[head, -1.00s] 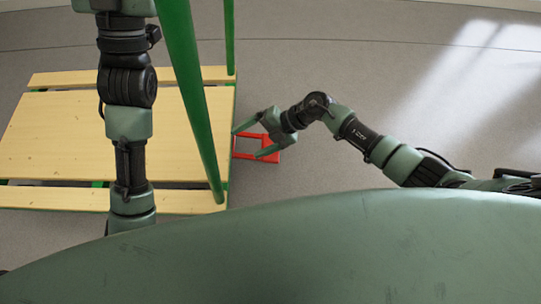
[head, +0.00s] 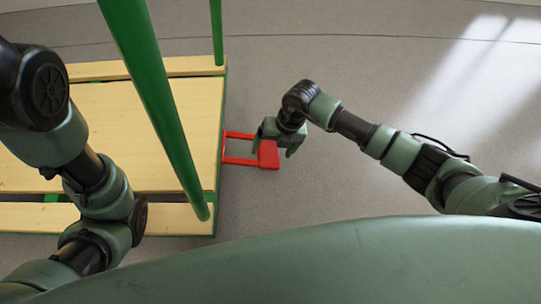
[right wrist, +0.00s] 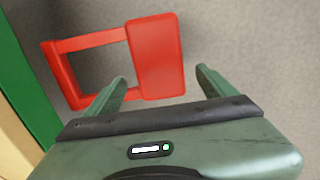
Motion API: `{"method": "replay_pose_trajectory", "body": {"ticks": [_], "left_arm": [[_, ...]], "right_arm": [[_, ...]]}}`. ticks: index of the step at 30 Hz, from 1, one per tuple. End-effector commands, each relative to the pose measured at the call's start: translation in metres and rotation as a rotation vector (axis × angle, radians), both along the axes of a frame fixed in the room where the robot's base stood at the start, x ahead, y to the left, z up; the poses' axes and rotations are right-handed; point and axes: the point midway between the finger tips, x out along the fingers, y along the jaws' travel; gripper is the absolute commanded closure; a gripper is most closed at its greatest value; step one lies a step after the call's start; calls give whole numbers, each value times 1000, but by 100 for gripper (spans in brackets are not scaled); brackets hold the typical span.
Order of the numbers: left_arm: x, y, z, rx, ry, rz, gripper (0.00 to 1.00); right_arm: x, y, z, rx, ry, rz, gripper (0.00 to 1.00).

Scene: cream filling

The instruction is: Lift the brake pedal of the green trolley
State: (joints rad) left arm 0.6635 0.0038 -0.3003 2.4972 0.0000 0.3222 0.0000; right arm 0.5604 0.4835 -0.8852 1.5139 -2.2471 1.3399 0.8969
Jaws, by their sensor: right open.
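The green trolley (head: 140,125) has a pale wooden deck and green posts and stands at the left of the head view. Its red brake pedal (head: 268,163) sticks out from the right edge as an open frame ending in a flat plate; it also shows in the right wrist view (right wrist: 157,50). My right gripper (head: 274,149) is open, pointing down over the pedal. Contact cannot be told. My left gripper is out of view.
A green post (head: 155,100) rises from the trolley's near right corner, left of the pedal. The trolley's green edge (right wrist: 28,85) is at the left of the right wrist view. The grey floor (head: 370,80) to the right is clear.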

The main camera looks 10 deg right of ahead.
Motion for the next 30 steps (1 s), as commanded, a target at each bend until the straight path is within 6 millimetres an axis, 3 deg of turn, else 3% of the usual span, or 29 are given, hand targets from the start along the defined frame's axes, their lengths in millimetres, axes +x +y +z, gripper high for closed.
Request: {"method": "replay_pose_trajectory", "body": {"ticks": [1, 5, 16, 25, 30], "left_arm": [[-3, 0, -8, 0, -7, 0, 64], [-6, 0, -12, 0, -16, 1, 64], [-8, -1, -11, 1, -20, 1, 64], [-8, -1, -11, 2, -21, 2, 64], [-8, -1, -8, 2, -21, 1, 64]], "right_arm": [[0, 2, -13, 0, 1, 0, 15], [1, 5, -22, 0, 0, 0, 15], [1, 7, -24, 0, 0, 0, 17], [1, 7, -24, 0, 0, 0, 100], [1, 7, -23, 0, 0, 0, 100]]}}
